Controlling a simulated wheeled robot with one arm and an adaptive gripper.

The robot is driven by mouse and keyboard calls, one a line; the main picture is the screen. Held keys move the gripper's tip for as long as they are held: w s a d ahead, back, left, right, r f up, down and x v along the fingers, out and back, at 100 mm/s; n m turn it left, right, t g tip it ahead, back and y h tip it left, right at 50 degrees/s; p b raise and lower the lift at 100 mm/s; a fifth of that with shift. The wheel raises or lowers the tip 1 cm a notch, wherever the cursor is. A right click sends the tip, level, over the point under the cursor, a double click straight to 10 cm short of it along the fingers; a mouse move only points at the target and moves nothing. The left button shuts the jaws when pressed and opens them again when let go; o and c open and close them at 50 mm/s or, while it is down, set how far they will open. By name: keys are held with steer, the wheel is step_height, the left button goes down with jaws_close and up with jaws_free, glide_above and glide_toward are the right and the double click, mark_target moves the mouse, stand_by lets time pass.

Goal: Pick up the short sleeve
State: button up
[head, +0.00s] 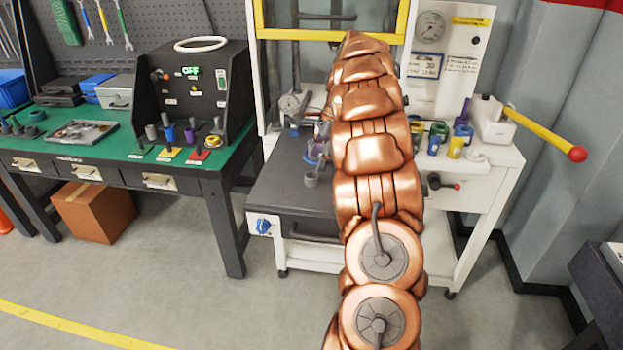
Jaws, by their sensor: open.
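I cannot tell for sure which part is the short sleeve. Several small sleeve-like parts stand on the right side of the white test bench: a green one (440,131), a blue one (433,146), a yellow one (455,148) and a purple one (465,110). Small grey and purple parts (312,179) also show just left of my arm, over the dark plate, partly hidden. My copper arm reaches up across the bench and covers its middle.
The white bench (480,178) has a yellow-framed guard (330,34), a gauge (430,27) and a yellow lever with a red knob (545,135). At left is a green-topped table (110,143) with a black control box (205,85). A cardboard box (92,212) sits beneath. The front floor is clear.

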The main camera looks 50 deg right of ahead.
mark_target(313, 173)
steer(key=shift+p+x, duration=0.85)
steer(key=shift+x, duration=1.85)
steer(key=shift+a, duration=0.15)
steer(key=c, duration=1.3)
steer(key=shift+r, duration=0.2)
